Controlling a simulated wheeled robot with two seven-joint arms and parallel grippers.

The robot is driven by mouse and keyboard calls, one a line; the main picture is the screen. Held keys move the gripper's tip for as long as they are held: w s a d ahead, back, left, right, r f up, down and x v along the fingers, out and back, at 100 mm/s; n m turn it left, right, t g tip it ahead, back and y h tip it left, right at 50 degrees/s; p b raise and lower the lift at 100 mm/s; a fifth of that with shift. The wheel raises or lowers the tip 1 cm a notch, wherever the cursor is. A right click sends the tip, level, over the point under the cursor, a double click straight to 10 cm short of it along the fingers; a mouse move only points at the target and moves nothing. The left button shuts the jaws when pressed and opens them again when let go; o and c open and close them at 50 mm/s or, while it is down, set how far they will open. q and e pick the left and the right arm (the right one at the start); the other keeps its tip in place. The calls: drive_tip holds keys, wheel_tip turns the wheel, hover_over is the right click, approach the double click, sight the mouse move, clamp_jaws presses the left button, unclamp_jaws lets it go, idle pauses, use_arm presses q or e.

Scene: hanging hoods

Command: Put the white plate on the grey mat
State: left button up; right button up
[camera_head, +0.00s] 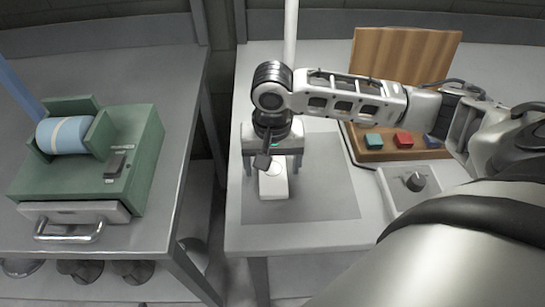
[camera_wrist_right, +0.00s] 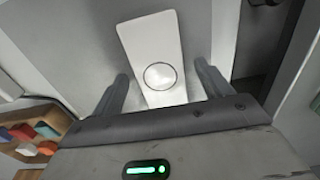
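The white plate (camera_head: 274,186) is a narrow flat piece with a ring mark at one end. It lies on the left part of the grey mat (camera_head: 325,190), beneath my right gripper (camera_head: 273,168). In the right wrist view the plate (camera_wrist_right: 147,38) reaches in between the fingers of my right gripper (camera_wrist_right: 161,72). The fingers stand apart, with a gap on each side of the plate, so the gripper is open and empty. Part of the plate is hidden under the gripper in the head view. My left gripper is not in view.
A wooden stand (camera_head: 403,56) with coloured blocks (camera_head: 403,139) is behind the mat on the right. A grey box with a black knob (camera_head: 415,181) sits right of the mat. A green dispenser (camera_head: 128,150) with a drawer stands on the left table, across a gap.

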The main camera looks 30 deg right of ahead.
drive_tip(key=shift+r, duration=0.3)
use_arm(q)
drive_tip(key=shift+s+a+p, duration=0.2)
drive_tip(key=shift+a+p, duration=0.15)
drive_tip(key=shift+p, duration=0.85)
use_arm(e)
wheel_tip(320, 180, up, 15)
drive_tip(key=shift+r, duration=0.2)
